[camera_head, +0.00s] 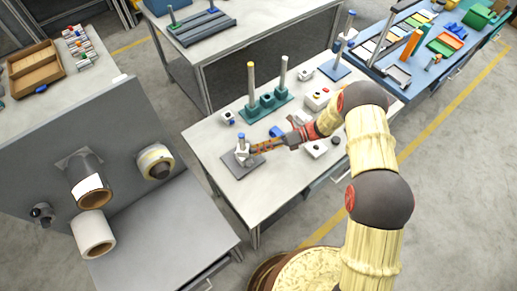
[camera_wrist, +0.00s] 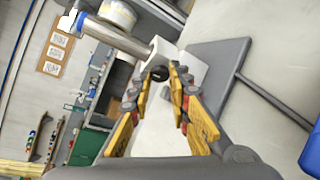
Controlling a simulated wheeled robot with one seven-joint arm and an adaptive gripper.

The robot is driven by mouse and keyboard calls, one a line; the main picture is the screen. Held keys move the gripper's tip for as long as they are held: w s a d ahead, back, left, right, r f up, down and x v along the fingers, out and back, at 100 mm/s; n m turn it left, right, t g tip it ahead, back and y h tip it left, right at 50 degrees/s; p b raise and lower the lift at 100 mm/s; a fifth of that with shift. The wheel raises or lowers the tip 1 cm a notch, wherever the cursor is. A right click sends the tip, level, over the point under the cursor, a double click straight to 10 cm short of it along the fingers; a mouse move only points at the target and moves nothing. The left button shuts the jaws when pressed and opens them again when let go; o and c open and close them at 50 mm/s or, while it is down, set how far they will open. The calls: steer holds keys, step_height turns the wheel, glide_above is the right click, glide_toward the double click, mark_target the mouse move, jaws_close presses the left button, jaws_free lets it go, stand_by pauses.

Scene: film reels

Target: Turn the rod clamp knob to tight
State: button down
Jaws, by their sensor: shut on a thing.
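The rod clamp is a white block (camera_wrist: 188,70) on a silver rod (camera_wrist: 112,37), which rises from a dark grey base plate (camera_head: 232,165) near the table's left front corner. The clamp also shows in the head view (camera_head: 242,156). A small dark knob (camera_wrist: 157,73) on the block's near side sits between my fingertips. My gripper (camera_head: 254,149) reaches in from the right and is shut on the knob. In the wrist view, the fingers (camera_wrist: 165,76) converge on it and partly cover it. I cannot read any tightness mark.
A teal stand (camera_head: 266,104) with upright posts is behind the clamp. A grey panel with rolls (camera_head: 95,235) stands at left. Bare tabletop lies in front.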

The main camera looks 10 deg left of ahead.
steer(key=c, duration=1.7)
jaws_free()
steer(key=shift+o, duration=0.2)
steer(key=shift+w, duration=0.1)
steer(key=v, duration=1.2)
